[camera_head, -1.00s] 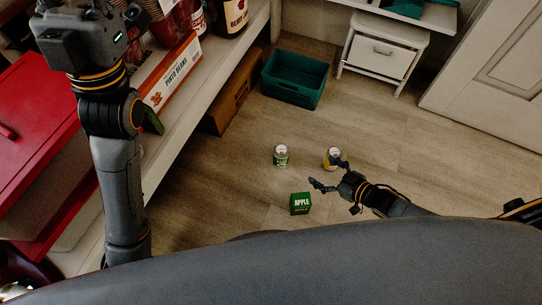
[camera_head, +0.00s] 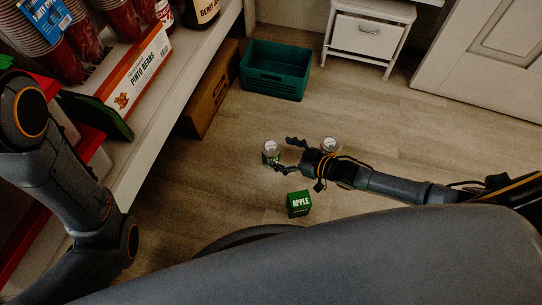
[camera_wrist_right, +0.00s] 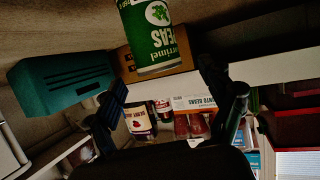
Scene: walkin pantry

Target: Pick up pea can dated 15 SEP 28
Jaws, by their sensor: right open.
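The pea can (camera_head: 271,152) stands upright on the floor in the head view, with a green label and a pale metal lid. In the right wrist view the pea can (camera_wrist_right: 155,36) shows its "PEAS" label beyond the fingers; no date can be read. My right gripper (camera_head: 284,155) is open, with its fingers pointing left at the can and nothing held between them. It also shows in the wrist view (camera_wrist_right: 163,78). I cannot tell whether a finger touches the can. My left arm shows at the left, but its gripper is out of view.
Another can (camera_head: 331,144) stands just behind my right gripper, partly hidden. A stocked shelf (camera_head: 152,130) edges the left.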

